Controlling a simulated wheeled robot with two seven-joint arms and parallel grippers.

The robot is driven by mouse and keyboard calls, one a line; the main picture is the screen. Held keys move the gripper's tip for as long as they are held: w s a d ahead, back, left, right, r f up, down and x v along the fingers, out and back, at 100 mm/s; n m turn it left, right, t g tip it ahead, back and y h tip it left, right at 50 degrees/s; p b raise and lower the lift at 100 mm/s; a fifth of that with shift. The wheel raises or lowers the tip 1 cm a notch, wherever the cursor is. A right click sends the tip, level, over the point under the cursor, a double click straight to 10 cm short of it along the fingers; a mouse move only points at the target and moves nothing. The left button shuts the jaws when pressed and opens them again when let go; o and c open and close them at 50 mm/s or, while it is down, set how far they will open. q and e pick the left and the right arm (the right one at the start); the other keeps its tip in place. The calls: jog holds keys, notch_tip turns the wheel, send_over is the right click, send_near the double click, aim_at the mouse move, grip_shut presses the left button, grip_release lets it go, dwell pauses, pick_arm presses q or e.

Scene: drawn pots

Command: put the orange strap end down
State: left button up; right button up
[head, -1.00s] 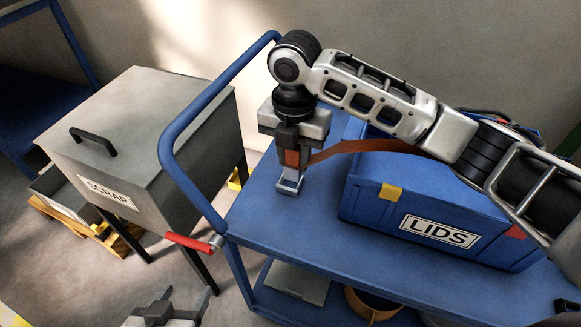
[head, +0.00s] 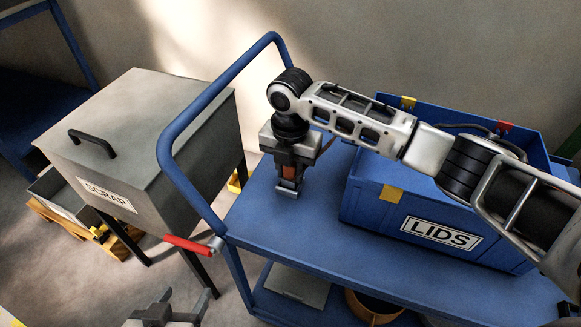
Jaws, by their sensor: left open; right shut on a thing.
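My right gripper points down, shut on the strap end, low over the left part of the blue cart's top (head: 262,228). I cannot tell whether the fingertips touch the top. The rest of the strap is hidden by my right arm. My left gripper (head: 181,306) is open and empty at the bottom edge, left of the cart.
A blue bin labelled LIDS (head: 365,212) stands on the cart, right of my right gripper. The cart's blue handle (head: 190,117) rises on the left, with a red lever (head: 187,244) below it. A grey SCRAP box (head: 150,150) stands further left. The cart top before the gripper is clear.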

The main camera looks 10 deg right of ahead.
jog(key=o, duration=1.1)
jog(key=shift+c, duration=0.2)
notch_tip(320, 180, up, 12)
jog(key=shift+r, duration=0.15)
